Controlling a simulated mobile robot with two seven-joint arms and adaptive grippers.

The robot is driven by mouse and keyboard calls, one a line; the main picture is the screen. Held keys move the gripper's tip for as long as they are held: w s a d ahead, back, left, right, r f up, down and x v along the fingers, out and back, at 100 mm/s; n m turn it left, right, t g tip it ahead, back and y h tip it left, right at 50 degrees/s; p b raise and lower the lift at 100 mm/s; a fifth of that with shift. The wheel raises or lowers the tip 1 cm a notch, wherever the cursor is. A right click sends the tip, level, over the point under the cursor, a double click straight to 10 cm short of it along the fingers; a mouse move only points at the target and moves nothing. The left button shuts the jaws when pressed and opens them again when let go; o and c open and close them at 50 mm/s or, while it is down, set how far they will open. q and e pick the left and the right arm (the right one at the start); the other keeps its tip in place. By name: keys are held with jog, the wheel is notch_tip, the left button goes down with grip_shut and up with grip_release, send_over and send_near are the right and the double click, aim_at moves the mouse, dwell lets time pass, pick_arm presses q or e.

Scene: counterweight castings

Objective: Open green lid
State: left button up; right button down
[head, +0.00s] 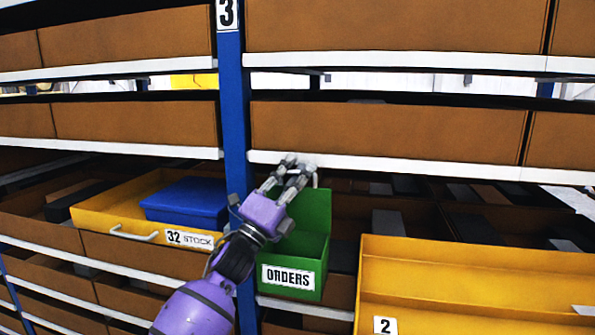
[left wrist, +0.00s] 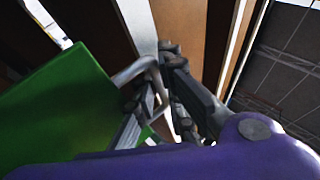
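The green bin (head: 296,288) with the "ORDERS" label stands on the shelf right of the blue post. Its green lid (head: 317,211) stands raised, upright at the back of the bin, and the bin's inside partly shows. In the left wrist view the lid (left wrist: 62,108) fills the left side. A grey lid handle (left wrist: 135,69) sticks out from its edge. My left gripper (head: 297,163) is at the lid's top edge. Its fingers (left wrist: 163,95) are around the handle and look closed on it, though the contact is partly hidden. My right gripper is not in view.
The blue post (head: 236,110) rises just left of my left gripper. A yellow "32 STOCK" bin (head: 120,208) holding a blue box (head: 187,203) is left. A large yellow bin (head: 450,275) stands front right.

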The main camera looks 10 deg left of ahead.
pick_arm(q)
jog(key=shift+w+f, duration=0.2)
jog(key=shift+f, duration=0.2)
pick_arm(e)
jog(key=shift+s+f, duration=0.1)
pick_arm(q)
jog(key=shift+s+r, duration=0.1)
jog(key=shift+r, duration=0.1)
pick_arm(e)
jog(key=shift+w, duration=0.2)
pick_arm(q)
jog(key=v, duration=1.2)
jog(key=shift+f, duration=0.15)
